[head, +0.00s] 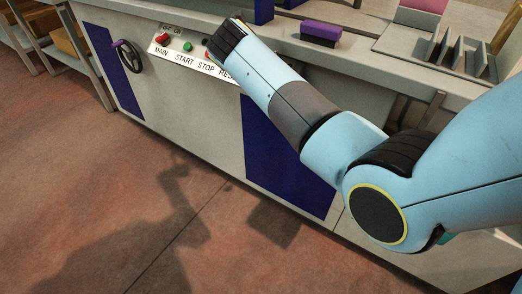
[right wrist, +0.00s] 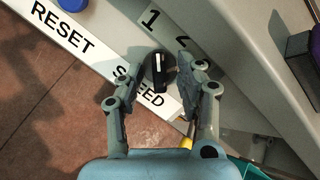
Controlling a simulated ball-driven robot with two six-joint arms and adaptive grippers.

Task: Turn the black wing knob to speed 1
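The black wing knob (right wrist: 158,74) sits on the sloped panel in the right wrist view, above the printed SPEED label. Its wing runs roughly up and down in that view. The printed numbers 1 (right wrist: 150,18) and 2 (right wrist: 182,38) are beyond it; a further mark is partly hidden by a finger. My right gripper (right wrist: 161,66) is open, with one finger on each side of the knob and gaps beside the wing. In the head view my right arm hides the knob and the gripper. My left gripper is in no view.
A blue button (right wrist: 73,4) is by the RESET label. In the head view, a red button (head: 162,38), a green button (head: 188,46) and a handwheel (head: 128,57) are on the machine's front. A purple block (head: 321,33) lies on the top. The floor in front is clear.

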